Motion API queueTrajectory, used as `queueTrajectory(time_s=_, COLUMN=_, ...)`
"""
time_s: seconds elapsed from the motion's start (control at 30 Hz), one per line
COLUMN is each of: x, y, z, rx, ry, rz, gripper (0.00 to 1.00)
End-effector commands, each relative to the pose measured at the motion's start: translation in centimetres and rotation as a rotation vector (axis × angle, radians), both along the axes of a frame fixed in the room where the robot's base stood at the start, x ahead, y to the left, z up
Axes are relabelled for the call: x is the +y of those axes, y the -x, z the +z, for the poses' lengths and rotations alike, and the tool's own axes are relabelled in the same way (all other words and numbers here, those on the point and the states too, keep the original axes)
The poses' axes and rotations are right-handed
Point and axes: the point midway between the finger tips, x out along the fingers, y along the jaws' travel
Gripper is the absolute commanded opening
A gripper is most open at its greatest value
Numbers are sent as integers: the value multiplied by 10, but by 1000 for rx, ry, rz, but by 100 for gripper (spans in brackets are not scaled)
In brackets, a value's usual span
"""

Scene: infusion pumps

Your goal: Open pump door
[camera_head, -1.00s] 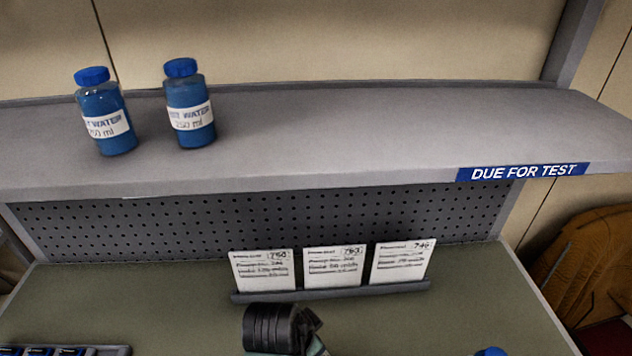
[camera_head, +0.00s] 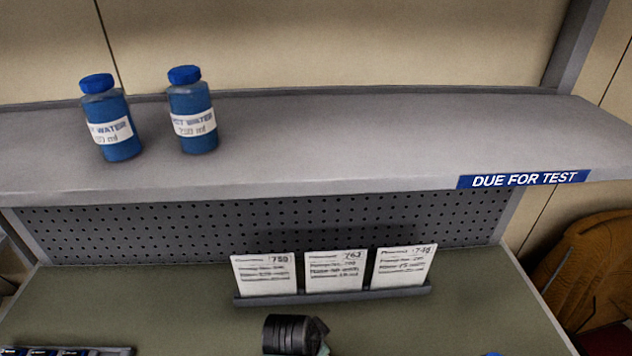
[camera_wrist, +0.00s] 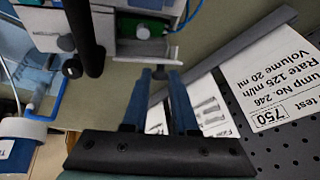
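I cannot tell whether the pump's door is open or shut. My gripper (camera_wrist: 160,74) points at the pump's lower edge, its two blue fingers apart with nothing seen between them. Whether a fingertip touches the pump is unclear. The pump is not visible in the head view, where only a black part of my arm shows at the bottom.
Three cards (camera_head: 335,272) stand in a dark holder before the pegboard (camera_head: 200,228); the 750 card (camera_wrist: 275,75) is right of my gripper. Two blue bottles (camera_head: 192,115) stand on the shelf (camera_head: 350,140).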

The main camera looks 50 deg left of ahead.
Motion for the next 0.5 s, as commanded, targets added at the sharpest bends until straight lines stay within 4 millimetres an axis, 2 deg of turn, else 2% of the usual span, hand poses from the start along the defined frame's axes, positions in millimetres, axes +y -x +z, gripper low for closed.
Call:
queueTrajectory(time_s=0.03, x=0, y=0, z=0, rx=0, ry=1, rz=0, gripper=14)
queueTrajectory(time_s=0.1, x=0, y=0, z=0, rx=0, ry=1, rz=0, gripper=2)
queueTrajectory(time_s=0.13, x=0, y=0, z=0, rx=0, ry=1, rz=0, gripper=0)
queueTrajectory(time_s=0.5, x=-1, y=-2, z=1, rx=18, ry=-2, rz=-2, gripper=0)
